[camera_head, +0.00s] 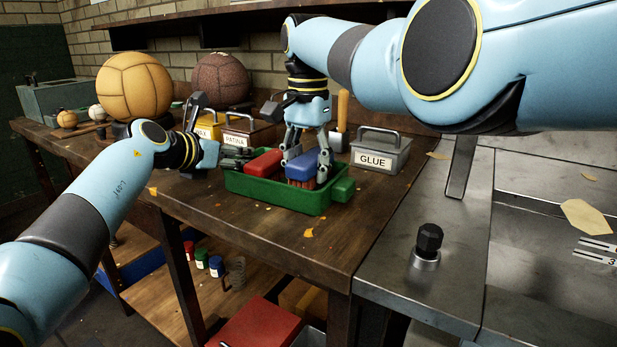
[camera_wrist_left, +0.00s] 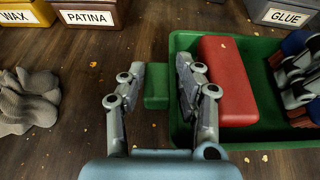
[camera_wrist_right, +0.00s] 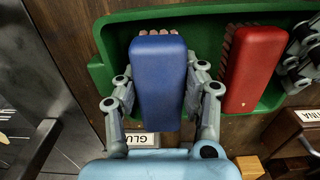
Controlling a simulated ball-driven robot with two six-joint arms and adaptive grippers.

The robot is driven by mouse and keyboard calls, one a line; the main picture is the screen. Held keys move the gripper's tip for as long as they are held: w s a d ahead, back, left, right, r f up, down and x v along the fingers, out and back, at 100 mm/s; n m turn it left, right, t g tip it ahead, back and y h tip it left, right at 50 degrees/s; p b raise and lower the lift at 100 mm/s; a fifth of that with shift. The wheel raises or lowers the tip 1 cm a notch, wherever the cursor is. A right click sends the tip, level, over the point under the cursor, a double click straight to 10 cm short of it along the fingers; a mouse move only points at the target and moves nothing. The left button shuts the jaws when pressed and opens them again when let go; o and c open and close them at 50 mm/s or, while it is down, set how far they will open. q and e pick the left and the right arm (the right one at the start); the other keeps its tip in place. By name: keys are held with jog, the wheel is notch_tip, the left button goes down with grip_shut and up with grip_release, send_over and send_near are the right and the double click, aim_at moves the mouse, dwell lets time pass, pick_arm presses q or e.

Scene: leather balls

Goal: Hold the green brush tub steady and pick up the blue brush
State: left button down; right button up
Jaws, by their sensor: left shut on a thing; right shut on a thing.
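The green brush tub (camera_head: 268,193) sits on the wooden bench with a red brush (camera_head: 265,162) and a blue brush (camera_head: 301,167) in it. My left gripper (camera_head: 236,157) is shut on the tub's left end tab (camera_wrist_left: 157,86). The red brush also shows in the left wrist view (camera_wrist_left: 228,82). My right gripper (camera_head: 303,148) reaches down from above, shut on the blue brush, with one finger on each long side; it also shows in the right wrist view (camera_wrist_right: 158,85). The blue brush's pale bristles show at one end there. I cannot tell whether it is clear of the tub floor.
A grey GLUE box (camera_head: 380,152) stands just right of the tub. PATINA (camera_head: 247,132) and WAX (camera_head: 208,128) boxes stand behind left. Large tan (camera_head: 134,86) and brown (camera_head: 221,78) balls stand further back.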

aim_at(308, 157)
notch_tip(308, 157, up, 8)
jog(key=shift+r, duration=0.1)
pick_arm(q)
jog(key=c, duration=0.9)
grip_release()
jog(key=shift+o, duration=0.2)
jog(key=shift+a, duration=0.1)
